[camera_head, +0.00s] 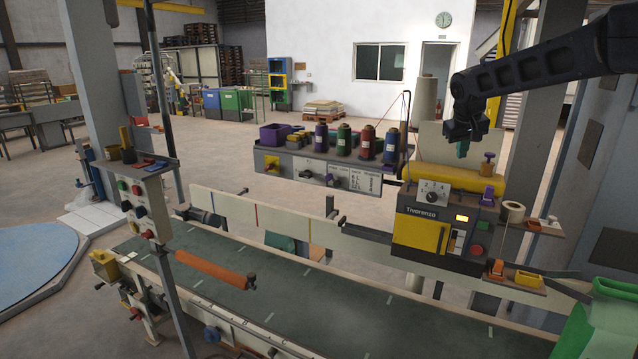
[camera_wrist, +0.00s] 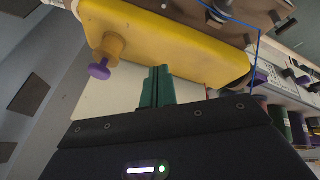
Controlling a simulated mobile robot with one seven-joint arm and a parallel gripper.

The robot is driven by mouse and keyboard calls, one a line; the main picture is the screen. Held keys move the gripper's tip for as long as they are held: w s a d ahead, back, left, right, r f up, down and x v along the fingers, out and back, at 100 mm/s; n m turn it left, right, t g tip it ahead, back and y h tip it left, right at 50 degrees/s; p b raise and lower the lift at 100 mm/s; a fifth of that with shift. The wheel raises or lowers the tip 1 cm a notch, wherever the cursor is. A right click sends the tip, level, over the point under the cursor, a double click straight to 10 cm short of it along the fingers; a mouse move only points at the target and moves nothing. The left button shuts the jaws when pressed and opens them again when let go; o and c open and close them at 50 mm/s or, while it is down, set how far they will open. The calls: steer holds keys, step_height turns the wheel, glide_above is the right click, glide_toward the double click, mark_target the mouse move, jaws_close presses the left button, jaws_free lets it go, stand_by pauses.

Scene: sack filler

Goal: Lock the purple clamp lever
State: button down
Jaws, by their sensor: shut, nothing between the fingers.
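My gripper (camera_head: 462,149) has green fingertips, shut and empty, above the yellow padded bar on the sewing head. In the wrist view the shut fingers (camera_wrist: 157,84) point toward the yellow bar (camera_wrist: 165,38), apart from it. A purple-topped knob (camera_head: 489,158) stands on an orange-yellow base at the bar's right end; it also shows left of the fingers in the wrist view (camera_wrist: 99,70). A small purple lever-like part (camera_head: 487,196) sits at the top right of the Tivarenza control box (camera_head: 436,226), below and right of my gripper. I cannot tell its lever position.
A thread rack (camera_head: 330,170) with several spools and a purple bin stands left of the control box. A tape roll (camera_head: 512,212) and small trays sit on shelves to its right. The conveyor (camera_head: 300,290) runs in front, with an orange roller (camera_head: 215,270) above it.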

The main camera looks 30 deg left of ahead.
steer(key=a, duration=0.5)
steer(key=w+a+f+n, duration=0.1)
steer(key=a, duration=0.5)
steer(key=a+f+n+t, duration=0.1)
steer(key=a, duration=0.4)
steer(key=shift+w+a+f, duration=0.25)
steer(key=shift+w+a, duration=0.1)
steer(key=shift+a, duration=0.05)
steer(key=s+a+f+n+t, duration=0.1)
steer(key=s+a+f, duration=0.1)
steer(key=a, duration=0.6)
steer(key=s+a+f+n, duration=0.1)
steer(key=a+f, duration=0.1)
steer(key=a, duration=0.6)
steer(key=s+a+f+n+t+h, duration=0.1)
steer(key=s+a+f+n+t, duration=0.3)
steer(key=a+f, duration=0.3)
steer(key=s+a+f+n+t+h, duration=0.2)
steer(key=s+a+f+n+t, duration=0.2)
steer(key=a, duration=0.8)
step_height(320, 180, down, 4)
steer(key=n+t, duration=0.2)
steer(key=t, duration=0.1)
steer(key=shift+f+n+t, duration=0.2)
steer(key=shift+n+t, duration=0.1)
steer(key=shift+w, duration=0.2)
